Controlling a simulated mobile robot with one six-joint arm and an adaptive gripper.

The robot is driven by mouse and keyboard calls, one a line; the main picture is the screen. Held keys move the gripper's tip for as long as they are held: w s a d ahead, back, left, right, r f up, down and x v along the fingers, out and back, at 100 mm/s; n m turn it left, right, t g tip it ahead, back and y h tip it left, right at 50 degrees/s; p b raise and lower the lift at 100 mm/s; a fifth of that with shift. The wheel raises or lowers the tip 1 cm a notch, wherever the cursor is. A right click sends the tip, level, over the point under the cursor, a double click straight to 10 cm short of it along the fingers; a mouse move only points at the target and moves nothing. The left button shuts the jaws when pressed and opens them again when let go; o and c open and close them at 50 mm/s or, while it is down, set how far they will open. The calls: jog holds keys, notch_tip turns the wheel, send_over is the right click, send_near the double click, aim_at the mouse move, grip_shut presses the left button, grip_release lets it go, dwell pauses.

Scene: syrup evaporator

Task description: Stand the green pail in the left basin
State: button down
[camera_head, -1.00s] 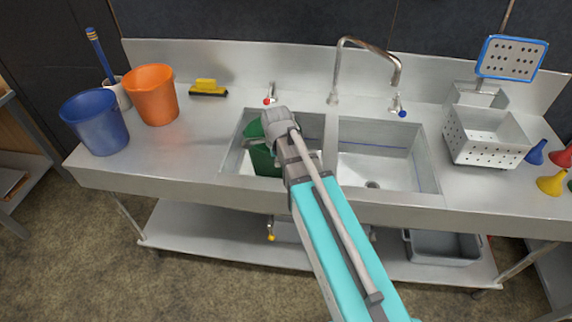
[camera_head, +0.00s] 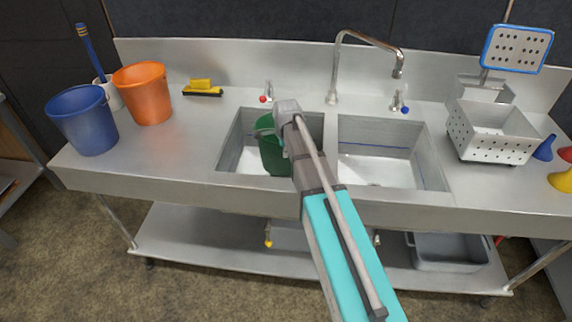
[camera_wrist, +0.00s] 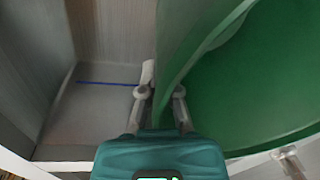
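The green pail (camera_head: 272,153) is inside the left basin (camera_head: 231,150), near the basin's right side. My gripper (camera_wrist: 160,98) has one finger on each side of the pail's wall at the rim and appears shut on it. In the wrist view the pail (camera_wrist: 270,80) fills the right side, with its open mouth showing. In the head view my wrist covers the pail's right part and hides the fingertips. I cannot tell whether the pail's base touches the basin floor.
The empty right basin (camera_head: 385,165) lies across the divider. The faucet (camera_head: 370,42) stands behind, between a red-knobbed tap (camera_head: 265,98) and a blue-knobbed tap (camera_head: 400,106). Blue (camera_head: 84,122) and orange (camera_head: 145,95) pails stand left; a perforated white box (camera_head: 492,133) stands right.

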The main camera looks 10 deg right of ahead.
jog(key=shift+w+d+f, duration=0.15)
jog(key=shift+w+f, duration=0.15)
jog(key=shift+f, duration=0.1)
jog(key=shift+w+d+f+b, duration=0.15)
jog(key=shift+w+f+b, duration=0.2)
jog(key=shift+f+b, duration=1.65)
jog(key=shift+b, duration=0.2)
jog(key=shift+f, duration=0.1)
jog(key=c, duration=0.8)
grip_release()
jog(key=r+p, duration=0.4)
jog(key=s+r+p, duration=0.1)
jog(key=r+p, duration=0.7)
jog(key=shift+s+r, duration=0.1)
jog(key=shift+s, duration=0.1)
